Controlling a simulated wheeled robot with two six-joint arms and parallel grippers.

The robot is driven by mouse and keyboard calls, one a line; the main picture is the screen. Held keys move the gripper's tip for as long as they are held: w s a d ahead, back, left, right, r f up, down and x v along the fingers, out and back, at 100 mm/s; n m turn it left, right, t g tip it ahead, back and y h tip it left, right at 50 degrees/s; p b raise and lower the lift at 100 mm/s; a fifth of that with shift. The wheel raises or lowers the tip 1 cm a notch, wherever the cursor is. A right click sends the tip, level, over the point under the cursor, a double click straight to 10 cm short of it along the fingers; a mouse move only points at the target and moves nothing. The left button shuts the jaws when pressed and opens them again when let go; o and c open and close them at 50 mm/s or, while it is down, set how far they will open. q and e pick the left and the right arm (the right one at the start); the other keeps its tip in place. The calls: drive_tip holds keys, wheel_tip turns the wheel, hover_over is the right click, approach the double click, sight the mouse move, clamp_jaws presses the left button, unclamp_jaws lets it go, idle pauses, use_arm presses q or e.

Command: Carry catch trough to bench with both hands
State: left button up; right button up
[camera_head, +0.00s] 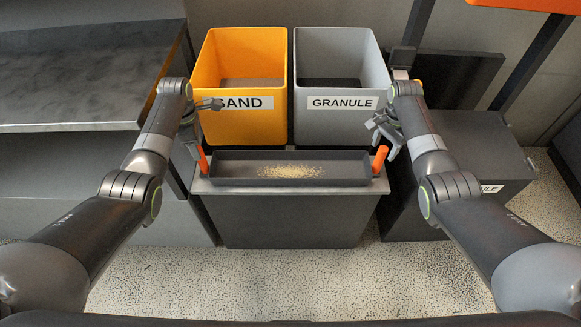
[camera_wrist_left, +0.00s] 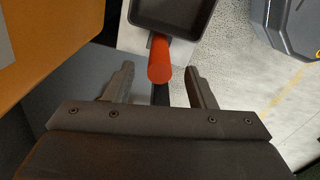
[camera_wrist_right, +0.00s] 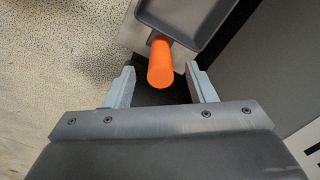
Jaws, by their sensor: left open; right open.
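The catch trough (camera_head: 225,180) is a shallow dark tray with a patch of tan grains in it and an orange handle at each end. It rests on a grey stand in front of the two bins. My left gripper (camera_head: 200,148) is open above the left handle (camera_head: 202,160); in the left wrist view that handle (camera_wrist_left: 159,62) lies between the spread fingers (camera_wrist_left: 159,88). My right gripper (camera_head: 384,140) is open above the right handle (camera_head: 380,158); in the right wrist view that handle (camera_wrist_right: 161,63) lies between the spread fingers (camera_wrist_right: 162,88). Neither gripper is closed on a handle.
An orange bin labelled SAND (camera_head: 240,128) and a grey bin labelled GRANULE (camera_head: 345,125) stand behind the trough. A dark bench (camera_head: 80,75) is at the left. A dark box (camera_head: 465,150) stands at the right. Speckled floor (camera_head: 300,280) is clear in front.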

sight(380, 155)
use_arm(q)
drive_tip(key=shift+f, duration=2.6)
use_arm(e)
drive_tip(key=shift+f, duration=2.55)
use_arm(q)
clamp_jaws()
use_arm(e)
clamp_jaws()
use_arm(q)
drive_tip(key=shift+w+r, duration=0.2)
drive_tip(key=shift+r, duration=0.05)
use_arm(e)
drive_tip(key=shift+w+r, duration=0.15)
drive_tip(key=shift+w, duration=0.05)
